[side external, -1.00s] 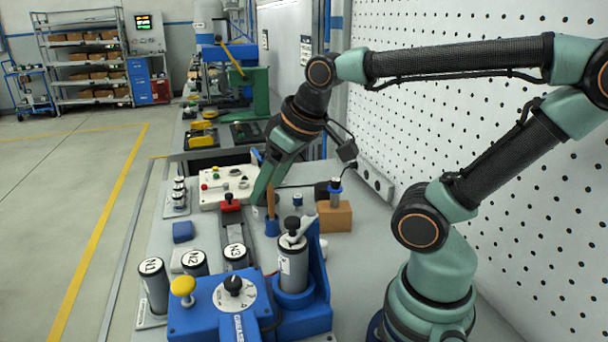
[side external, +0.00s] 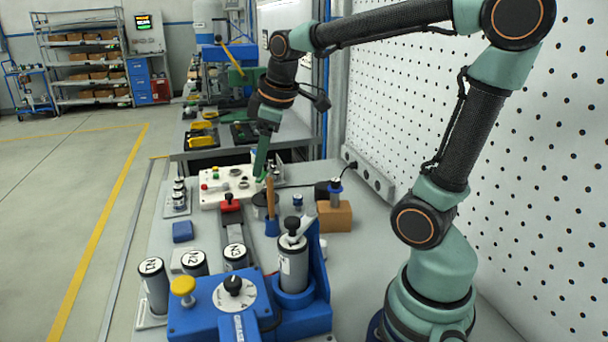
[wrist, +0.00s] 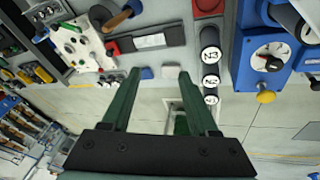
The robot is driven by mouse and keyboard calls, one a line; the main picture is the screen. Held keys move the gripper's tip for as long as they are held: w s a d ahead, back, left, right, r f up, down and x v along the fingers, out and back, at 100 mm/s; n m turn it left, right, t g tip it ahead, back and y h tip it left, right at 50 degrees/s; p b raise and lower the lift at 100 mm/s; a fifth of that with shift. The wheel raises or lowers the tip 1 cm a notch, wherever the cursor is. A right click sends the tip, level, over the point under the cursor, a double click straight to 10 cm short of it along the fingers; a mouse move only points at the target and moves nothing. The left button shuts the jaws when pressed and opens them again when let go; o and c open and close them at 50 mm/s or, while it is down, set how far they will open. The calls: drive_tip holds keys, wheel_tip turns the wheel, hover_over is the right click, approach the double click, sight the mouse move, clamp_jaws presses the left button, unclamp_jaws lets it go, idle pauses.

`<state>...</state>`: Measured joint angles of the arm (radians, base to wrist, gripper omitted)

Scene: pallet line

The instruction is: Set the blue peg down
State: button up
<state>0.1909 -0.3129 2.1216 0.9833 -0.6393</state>
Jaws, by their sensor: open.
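My gripper (side external: 262,178) is raised above the bench, near the right end of the white fixture plate (side external: 212,201). In the wrist view its two green fingers (wrist: 158,74) are spread apart with nothing held between them. A short blue upright piece (side external: 297,200) stands on the bench left of the brown block and looks most like the blue peg, though I cannot be sure. It is clear of my fingers, to their right and lower. I cannot pick it out in the wrist view.
A wooden handle (side external: 270,190) stands in a blue base beside a dark can (side external: 259,206). A brown block (side external: 334,216) carries a grey piece with a blue collar. Labelled cylinders (side external: 235,257) and a blue dial unit (side external: 233,300) fill the front. A blue block (side external: 182,231) lies left.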

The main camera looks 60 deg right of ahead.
drive_tip(key=w+d+f+n+g, duration=0.2)
drive_tip(key=w+d+n, duration=0.25)
drive_tip(key=d, duration=0.35)
drive_tip(key=n+g, duration=0.2)
drive_tip(key=n, duration=0.6)
hover_over(298, 196)
wheel_tip(298, 196, down, 12)
drive_tip(key=shift+y, duration=0.4)
wheel_tip(298, 196, down, 12)
clamp_jaws()
